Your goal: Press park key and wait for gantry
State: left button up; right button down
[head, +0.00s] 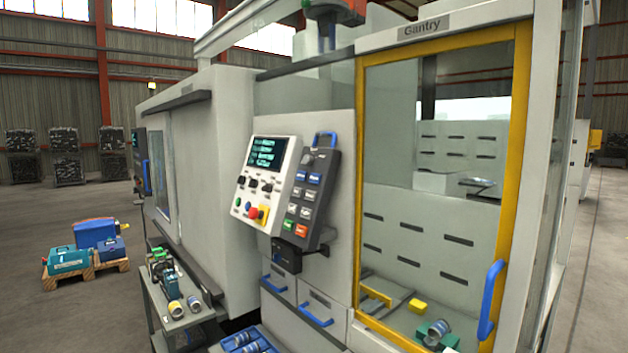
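A white control panel (265,184) with a lit screen, dark knobs, a red button and a yellow-backed switch is on the machine's front. A dark hand pendant (313,200) with a blue handle hangs beside it, with blue, grey, green and orange keys. The key labels are too small to read, so I cannot tell which is the park key. The gantry cell carries a "Gantry" sign (423,27) above its yellow-framed door (522,140). Part of the gantry (327,28) shows at the top of the machine. Neither gripper is in view.
The gantry door looks shut and has a blue handle (490,299). Metal parts lie behind its glass. A side cart (168,322) with tools stands at lower left, and a blue tray (247,344) lies at the bottom. Open floor lies to the left around a pallet (84,268).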

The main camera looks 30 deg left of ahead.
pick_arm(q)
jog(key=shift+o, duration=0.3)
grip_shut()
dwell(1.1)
